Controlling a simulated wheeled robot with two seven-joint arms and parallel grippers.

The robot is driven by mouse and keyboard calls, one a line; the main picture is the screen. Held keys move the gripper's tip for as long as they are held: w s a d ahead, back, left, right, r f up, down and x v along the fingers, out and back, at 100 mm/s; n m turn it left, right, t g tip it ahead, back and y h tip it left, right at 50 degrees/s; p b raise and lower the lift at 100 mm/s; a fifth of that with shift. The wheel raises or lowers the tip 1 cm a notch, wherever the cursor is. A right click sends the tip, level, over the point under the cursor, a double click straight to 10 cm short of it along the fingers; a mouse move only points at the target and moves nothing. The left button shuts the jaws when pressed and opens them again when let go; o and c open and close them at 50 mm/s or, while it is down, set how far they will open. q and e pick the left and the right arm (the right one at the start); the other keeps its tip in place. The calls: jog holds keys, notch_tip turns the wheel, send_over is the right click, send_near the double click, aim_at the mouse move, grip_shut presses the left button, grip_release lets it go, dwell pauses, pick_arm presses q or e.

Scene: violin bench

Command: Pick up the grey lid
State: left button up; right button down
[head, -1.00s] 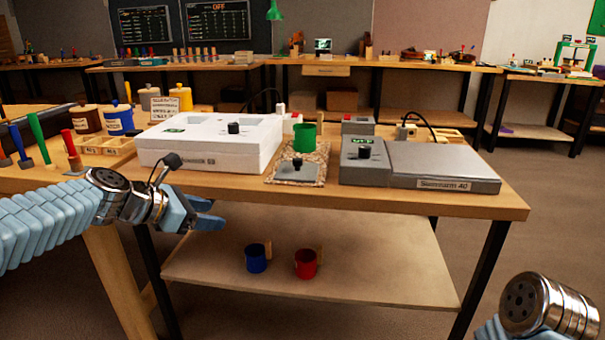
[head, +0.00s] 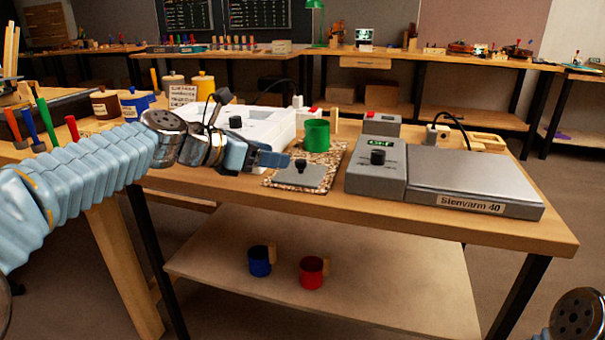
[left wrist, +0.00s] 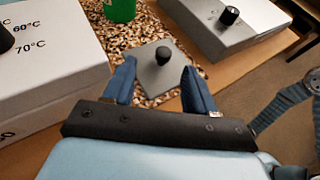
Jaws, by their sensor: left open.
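The grey lid (head: 310,177) is a flat square plate with a black knob (head: 300,164) in its middle. It lies on a speckled mat (head: 335,153) near the front of the bench. My left gripper (head: 275,160) is open and empty, just left of the lid in the head view. In the left wrist view the lid (left wrist: 163,80) and its knob (left wrist: 163,56) show beyond and between the two open blue fingers (left wrist: 158,80). The fingers appear apart from the knob. The right gripper is out of view; only part of my right arm shows at bottom right.
A green cup (head: 316,136) stands on the mat behind the lid. A white box unit (head: 262,122) is left of it, partly behind my left arm. A grey hotplate unit (head: 470,182) stands to the right. Blue (head: 260,261) and red (head: 311,273) mugs sit on the lower shelf.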

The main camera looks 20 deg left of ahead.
aim_at(298, 162)
pick_arm(q)
jog(key=x, duration=0.6)
jog(key=shift+s+d+f, duration=0.2)
jog(key=shift+s+d, duration=0.05)
jog(key=shift+c, duration=0.3)
grip_shut()
